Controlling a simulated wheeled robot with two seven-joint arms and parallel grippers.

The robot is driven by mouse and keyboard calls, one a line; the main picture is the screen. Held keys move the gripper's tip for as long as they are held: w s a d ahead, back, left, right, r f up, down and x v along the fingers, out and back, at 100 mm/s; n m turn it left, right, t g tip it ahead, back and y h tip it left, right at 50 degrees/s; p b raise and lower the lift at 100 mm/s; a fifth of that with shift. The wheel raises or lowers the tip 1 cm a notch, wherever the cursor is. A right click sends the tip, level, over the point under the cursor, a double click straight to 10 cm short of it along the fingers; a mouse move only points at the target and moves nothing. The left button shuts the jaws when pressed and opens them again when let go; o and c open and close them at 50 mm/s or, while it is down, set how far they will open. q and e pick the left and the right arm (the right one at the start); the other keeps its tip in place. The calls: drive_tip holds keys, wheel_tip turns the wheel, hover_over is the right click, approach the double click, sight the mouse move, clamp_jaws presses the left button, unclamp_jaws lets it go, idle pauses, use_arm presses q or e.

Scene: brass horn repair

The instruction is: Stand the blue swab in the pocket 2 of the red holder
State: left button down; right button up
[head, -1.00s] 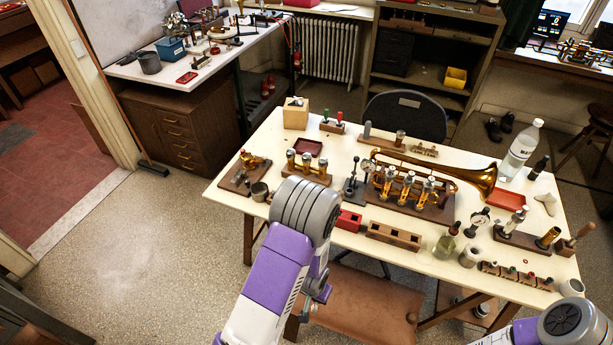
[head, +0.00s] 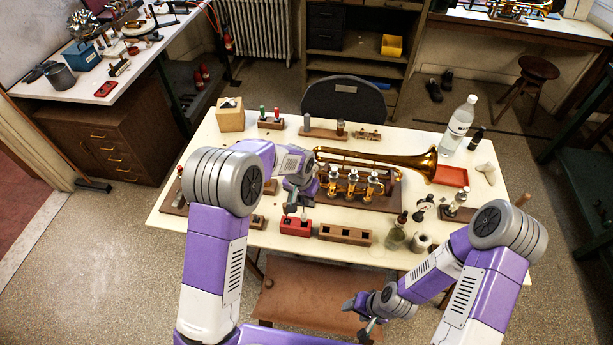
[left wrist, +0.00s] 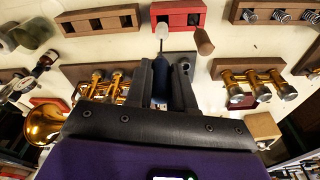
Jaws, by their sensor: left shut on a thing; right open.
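The red holder (head: 295,227) is a low block near the table's front edge, left of a long brown block. In the left wrist view the red holder (left wrist: 180,8) shows dark pockets in its face. My left gripper (head: 297,202) is above or just behind it, shut on the blue swab (left wrist: 160,82). The swab's thin rod and white tip extend beyond the fingers, and the tip overlaps the holder's edge in that view. I cannot tell whether it touches or enters a pocket. My right gripper (head: 362,315) is open and empty, low in front of the table.
The long brown block (head: 345,235) stands right beside the holder. The horn valves on their wooden stand (head: 352,185) and the brass bell (head: 425,166) lie behind. A brown rounded piece (left wrist: 203,41) is close to the swab tip. A bottle (head: 458,128) stands at the back right.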

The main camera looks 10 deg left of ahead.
sight(304, 212)
use_arm(q)
drive_tip(key=shift+w+r, duration=0.45)
drive_tip(key=shift+r, duration=0.1)
drive_tip(key=shift+s+f+b, duration=0.15)
drive_tip(key=shift+f+b, duration=0.3)
drive_tip(key=shift+f, duration=0.2)
drive_tip(key=shift+f+b, duration=0.7)
drive_tip(key=shift+f, duration=0.5)
drive_tip(key=shift+f+b, duration=0.2)
drive_tip(key=shift+b, duration=0.15)
drive_tip(key=shift+f+b, duration=2.2)
drive_tip(key=shift+f, duration=0.55)
drive_tip(key=c, duration=0.9)
unclamp_jaws()
